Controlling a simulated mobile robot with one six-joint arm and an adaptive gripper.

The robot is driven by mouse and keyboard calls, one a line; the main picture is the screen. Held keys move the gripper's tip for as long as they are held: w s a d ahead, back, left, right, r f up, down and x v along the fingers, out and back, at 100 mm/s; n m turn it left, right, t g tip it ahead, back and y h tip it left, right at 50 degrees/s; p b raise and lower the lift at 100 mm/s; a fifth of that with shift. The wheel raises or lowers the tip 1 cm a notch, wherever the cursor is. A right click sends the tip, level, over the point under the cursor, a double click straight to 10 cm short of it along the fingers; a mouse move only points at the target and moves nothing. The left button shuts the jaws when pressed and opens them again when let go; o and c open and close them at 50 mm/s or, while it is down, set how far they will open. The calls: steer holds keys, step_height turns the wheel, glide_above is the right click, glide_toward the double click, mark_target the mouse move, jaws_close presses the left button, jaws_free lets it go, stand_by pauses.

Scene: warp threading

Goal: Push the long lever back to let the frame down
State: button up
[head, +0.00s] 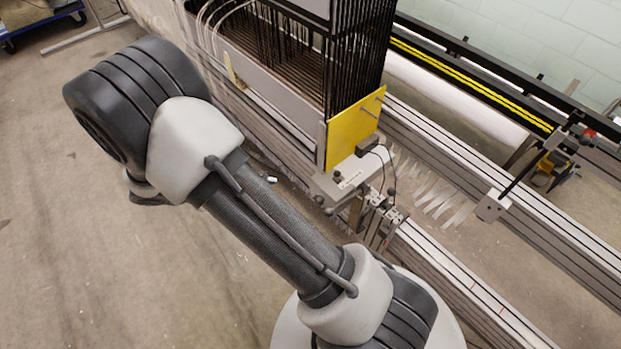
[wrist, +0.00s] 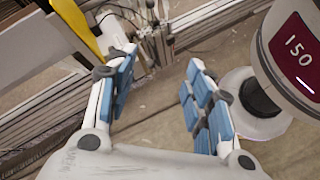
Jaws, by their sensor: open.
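The frame (head: 330,60) is a tall rack of dark vertical strips. A yellow end plate (head: 352,125) stands at its lower end, and it also shows in the wrist view (wrist: 76,26). Below the plate is a grey block mechanism (head: 343,182) with small clamps and cables. A thin black bar (head: 520,172) slants up from a small grey bracket at the right. I cannot tell for sure which part is the long lever. My gripper (wrist: 158,88) is open and empty, its blue-padded fingers apart with floor behind them. It is hidden in the head view.
Long grey aluminium rails (head: 450,160) run diagonally across the machine. Thin pale strips (head: 432,195) fan out between the rails. A black and yellow beam (head: 465,80) lies along the far side. Bare concrete floor (head: 110,260) is open at the left.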

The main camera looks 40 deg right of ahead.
step_height(320, 180, down, 15)
steer(key=n+t+h, duration=0.2)
steer(key=n+h, duration=0.3)
steer(key=n, duration=0.1)
steer(key=n+t+h, duration=0.2)
steer(key=n+t, duration=0.5)
glide_toward(329, 213)
steer(key=x, duration=0.3)
steer(key=f+b+x, duration=0.1)
steer(key=x, duration=0.3)
steer(key=b+x, duration=0.1)
steer(key=x, duration=0.2)
steer(key=shift+w+d+f, duration=0.3)
steer(key=shift+c, duration=0.4)
jaws_close()
